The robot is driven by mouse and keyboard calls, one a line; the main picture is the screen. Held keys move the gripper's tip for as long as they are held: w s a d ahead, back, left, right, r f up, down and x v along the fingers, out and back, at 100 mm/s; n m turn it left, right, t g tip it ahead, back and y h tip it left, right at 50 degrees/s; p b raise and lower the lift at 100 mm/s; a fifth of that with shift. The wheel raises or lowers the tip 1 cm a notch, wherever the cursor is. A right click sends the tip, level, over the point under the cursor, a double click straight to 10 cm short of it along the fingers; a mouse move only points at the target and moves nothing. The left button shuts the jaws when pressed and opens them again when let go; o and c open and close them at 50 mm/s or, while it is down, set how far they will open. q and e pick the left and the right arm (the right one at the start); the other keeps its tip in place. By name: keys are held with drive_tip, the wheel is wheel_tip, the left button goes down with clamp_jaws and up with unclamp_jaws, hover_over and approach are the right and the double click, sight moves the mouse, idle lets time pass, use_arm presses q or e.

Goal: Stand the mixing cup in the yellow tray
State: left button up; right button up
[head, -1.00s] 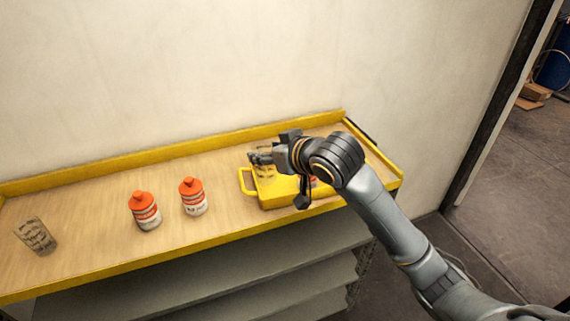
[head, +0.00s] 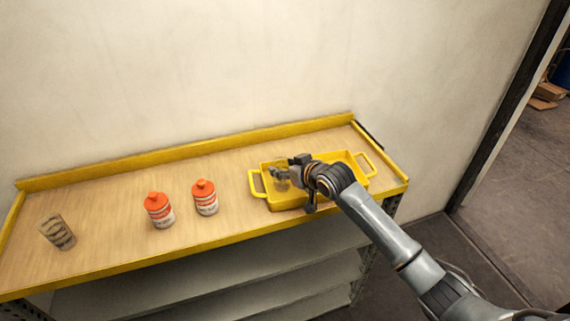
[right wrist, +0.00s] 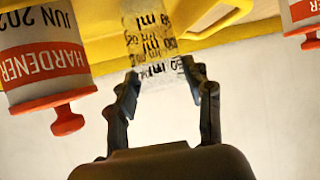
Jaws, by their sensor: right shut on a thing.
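The clear mixing cup (head: 282,184) with black markings is in my right gripper (head: 279,173), in the left part of the yellow tray (head: 290,205) in the head view. The right wrist view, which is upside down, shows the cup (right wrist: 150,42) upright between the two fingers (right wrist: 166,82), with yellow tray parts around its base. The gripper is shut on the cup. I cannot tell whether the cup's base touches the tray floor. My forearm hides part of the tray. My left gripper is not in view.
Two orange-capped bottles (head: 159,210) (head: 205,198) stand left of the tray. The right wrist view shows a hardener bottle (right wrist: 45,60) close beside the cup. The yellow-edged bench (head: 115,195) has clear wood behind the bottles.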

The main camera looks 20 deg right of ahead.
drive_tip(key=shift+f, duration=0.2)
drive_tip(key=o, duration=0.8)
drive_tip(key=shift+o, duration=0.2)
drive_tip(key=shift+r, duration=0.25)
drive_tip(key=shift+s+d, duration=0.1)
drive_tip(key=shift+s, duration=0.2)
drive_tip(key=b+v, duration=0.2)
drive_tip(key=v, duration=0.9)
drive_tip(key=shift+r, duration=0.15)
drive_tip(key=shift+s, duration=0.1)
